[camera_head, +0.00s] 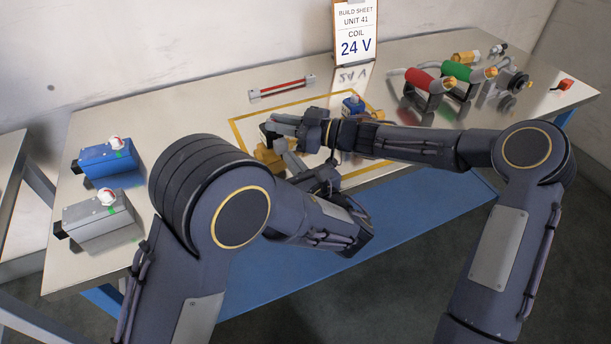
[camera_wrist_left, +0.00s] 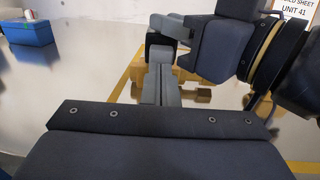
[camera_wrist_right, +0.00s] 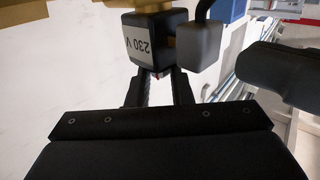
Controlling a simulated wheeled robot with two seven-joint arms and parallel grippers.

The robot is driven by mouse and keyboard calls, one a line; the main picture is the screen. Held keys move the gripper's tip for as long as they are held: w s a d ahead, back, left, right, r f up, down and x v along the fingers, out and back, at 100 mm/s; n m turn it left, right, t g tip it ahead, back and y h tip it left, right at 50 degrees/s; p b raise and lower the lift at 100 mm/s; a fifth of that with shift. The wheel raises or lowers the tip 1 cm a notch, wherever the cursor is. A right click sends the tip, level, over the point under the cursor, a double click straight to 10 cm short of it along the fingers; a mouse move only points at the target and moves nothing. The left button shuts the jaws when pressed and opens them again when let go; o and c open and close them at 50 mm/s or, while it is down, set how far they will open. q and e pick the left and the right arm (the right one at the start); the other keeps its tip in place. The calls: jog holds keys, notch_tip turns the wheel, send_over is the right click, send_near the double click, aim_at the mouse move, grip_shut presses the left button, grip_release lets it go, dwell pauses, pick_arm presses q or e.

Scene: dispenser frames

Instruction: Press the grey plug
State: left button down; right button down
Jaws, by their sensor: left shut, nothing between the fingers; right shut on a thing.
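A dark coil marked "230 V" (camera_wrist_right: 145,42) sits against a brass valve body (camera_head: 268,156) and appears inverted in the right wrist view. The grey plug (camera_wrist_right: 198,45), a dark grey block with a cable, is at the coil's side. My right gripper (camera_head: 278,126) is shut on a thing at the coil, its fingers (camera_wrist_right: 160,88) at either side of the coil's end. My left gripper (camera_head: 292,160) is shut and empty. Its fingers (camera_wrist_left: 161,75) point at the coil and valve from the near side; whether they touch the plug cannot be told. The plug is largely hidden in the head view.
A blue box (camera_head: 108,163) and a grey box (camera_head: 98,222) stand at the table's left. A build sheet (camera_head: 355,30) reads "COIL 24 V". A blue unit (camera_head: 353,106) lies behind my right arm. Red and green handled tools (camera_head: 430,85) stand at right.

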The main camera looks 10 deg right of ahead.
aim_at(282, 149)
pick_arm(q)
jog(key=shift+x, duration=0.95)
jog(key=shift+x, duration=0.9)
jog(key=shift+w+a, duration=0.15)
pick_arm(e)
jog(key=shift+s, duration=0.1)
pick_arm(q)
jog(key=v, duration=1.4)
jog(key=shift+s+d, duration=0.2)
jog(key=shift+d, duration=0.1)
pick_arm(e)
jog(key=c, duration=1.2)
grip_release()
jog(key=shift+d, duration=0.1)
